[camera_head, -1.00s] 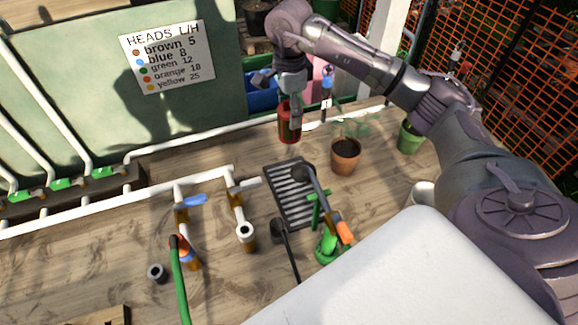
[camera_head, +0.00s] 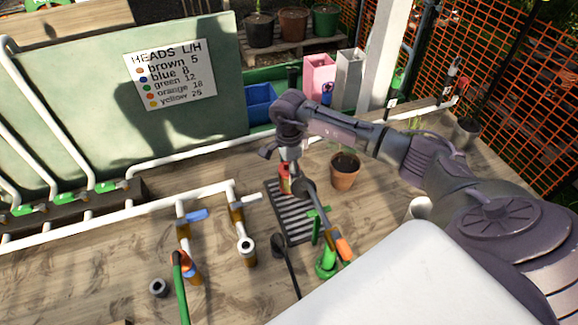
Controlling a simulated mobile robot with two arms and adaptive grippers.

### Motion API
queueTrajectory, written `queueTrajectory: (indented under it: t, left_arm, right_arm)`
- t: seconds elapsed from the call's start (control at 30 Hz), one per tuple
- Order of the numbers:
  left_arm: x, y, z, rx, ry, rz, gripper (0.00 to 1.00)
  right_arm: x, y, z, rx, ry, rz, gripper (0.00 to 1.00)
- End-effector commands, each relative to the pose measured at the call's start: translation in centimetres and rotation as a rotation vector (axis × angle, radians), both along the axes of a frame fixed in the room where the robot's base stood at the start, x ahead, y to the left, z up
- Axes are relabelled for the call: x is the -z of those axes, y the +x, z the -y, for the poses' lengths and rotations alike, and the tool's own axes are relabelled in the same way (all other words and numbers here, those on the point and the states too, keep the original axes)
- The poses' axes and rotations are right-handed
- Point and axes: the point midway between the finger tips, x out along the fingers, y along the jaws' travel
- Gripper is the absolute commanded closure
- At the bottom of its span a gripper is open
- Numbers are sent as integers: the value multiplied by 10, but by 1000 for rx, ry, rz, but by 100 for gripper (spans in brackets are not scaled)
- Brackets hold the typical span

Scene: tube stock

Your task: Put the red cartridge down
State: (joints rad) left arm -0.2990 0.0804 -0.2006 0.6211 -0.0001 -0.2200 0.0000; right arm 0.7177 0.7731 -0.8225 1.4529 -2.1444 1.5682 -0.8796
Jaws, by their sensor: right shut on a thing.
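The red cartridge (camera_head: 284,180) hangs upright below my right gripper (camera_head: 291,167), which is shut on it. It shows at the upper left end of the dark slatted grate (camera_head: 290,222). I cannot tell whether its bottom touches the grate or the wooden deck. My left gripper is not in view.
A potted plant (camera_head: 345,172) stands just right of the cartridge. A green hand pump (camera_head: 326,260) with an orange-ended handle stands in front of the grate. White pipes with a blue-handled valve (camera_head: 197,215) lie to the left. A blue crate (camera_head: 261,103) is behind.

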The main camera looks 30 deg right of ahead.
Motion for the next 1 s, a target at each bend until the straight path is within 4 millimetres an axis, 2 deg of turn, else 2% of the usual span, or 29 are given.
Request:
queueTrajectory:
  t: [0.37, 0.4, 0.5, 0.83, 0.9, 1.0]
  left_arm:
    - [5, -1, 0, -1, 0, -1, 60]
    - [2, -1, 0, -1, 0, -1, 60]
    - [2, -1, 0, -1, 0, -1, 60]
    - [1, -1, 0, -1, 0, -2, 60]
    - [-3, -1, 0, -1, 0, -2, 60]
    - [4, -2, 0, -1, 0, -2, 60]
  right_arm:
    - [7, 0, 0, -1, 0, 2, 74]
    - [5, 0, 0, 0, 0, 2, 32]
    - [5, 0, 0, 0, 0, 1, 15]
    - [3, 0, 0, 0, 0, 1, 14]
    - [0, 0, 0, 0, 1, 1, 14]
    - [-10, 2, 1, -1, -1, 6, 14]
